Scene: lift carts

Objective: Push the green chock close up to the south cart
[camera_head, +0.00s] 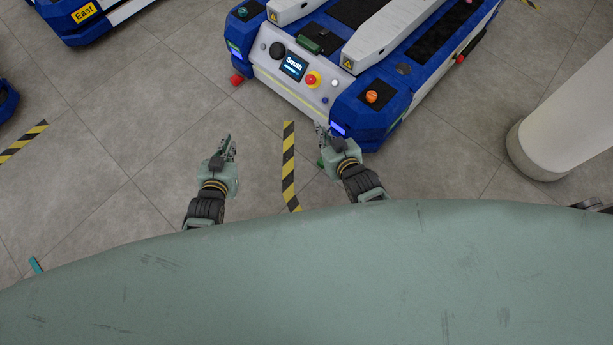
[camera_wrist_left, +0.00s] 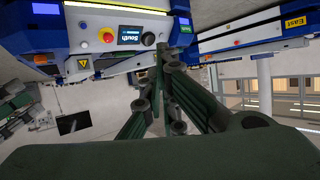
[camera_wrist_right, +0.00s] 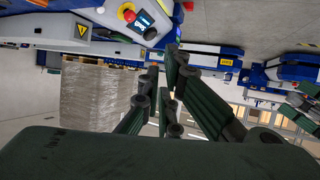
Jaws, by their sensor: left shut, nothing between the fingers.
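The south cart (camera_head: 300,85) is blue and white, with a "South" screen, and stands at the top middle of the head view. It also shows in the left wrist view (camera_wrist_left: 110,38). My left gripper (camera_head: 229,146) is shut and empty over bare floor, left of the striped tape.
Yellow-black floor tape (camera_head: 289,168) runs between my grippers. The East cart (camera_head: 85,20) is at the top left. A pale round column (camera_head: 560,130) stands at the right. A small teal object (camera_head: 36,265) lies at lower left. Floor left of the south cart is clear.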

